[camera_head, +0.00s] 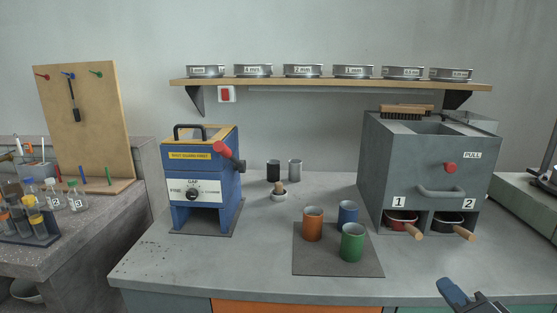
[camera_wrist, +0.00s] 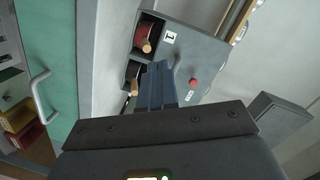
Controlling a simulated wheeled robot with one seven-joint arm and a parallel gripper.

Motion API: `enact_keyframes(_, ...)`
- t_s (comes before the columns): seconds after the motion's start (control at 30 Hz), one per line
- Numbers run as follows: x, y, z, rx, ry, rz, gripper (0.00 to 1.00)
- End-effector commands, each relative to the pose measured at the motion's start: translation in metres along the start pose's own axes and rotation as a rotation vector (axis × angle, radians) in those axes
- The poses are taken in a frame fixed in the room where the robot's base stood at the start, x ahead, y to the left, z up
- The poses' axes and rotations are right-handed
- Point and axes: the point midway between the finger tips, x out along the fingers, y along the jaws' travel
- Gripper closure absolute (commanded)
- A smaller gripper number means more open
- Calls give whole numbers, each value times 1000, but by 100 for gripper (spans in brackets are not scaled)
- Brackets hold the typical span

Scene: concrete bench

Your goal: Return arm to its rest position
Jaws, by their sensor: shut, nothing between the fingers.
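My gripper (camera_head: 468,300) shows at the bottom right of the head view, in front of the bench edge and below the grey box. Its blue fingers are together with nothing between them. In the wrist view my gripper (camera_wrist: 158,70) points toward the grey box (camera_wrist: 200,50), which appears rotated there. The fingertips overlap the lower part of the box in that view; I cannot tell the exact gap. Most of my arm is out of view.
The grey box (camera_head: 378,160) holds two wooden-handled pans marked 1 and 2. Orange (camera_head: 313,226), blue (camera_head: 348,213) and green (camera_head: 352,243) cups stand on a dark mat (camera_head: 310,265). A blue machine (camera_head: 203,190) stands left. The bench's front left (camera_head: 190,265) is clear.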

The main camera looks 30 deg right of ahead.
Motion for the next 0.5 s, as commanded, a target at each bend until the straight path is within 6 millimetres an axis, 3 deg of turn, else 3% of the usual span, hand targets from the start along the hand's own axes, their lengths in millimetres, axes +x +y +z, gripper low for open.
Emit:
enact_keyframes(0.03, -17, 5, 21, -63, -30, 9, 100)
enact_keyframes(0.2, -71, 12, 69, -289, -102, 2, 100)
enact_keyframes(0.5, -178, 9, 120, -691, -239, -90, 100)
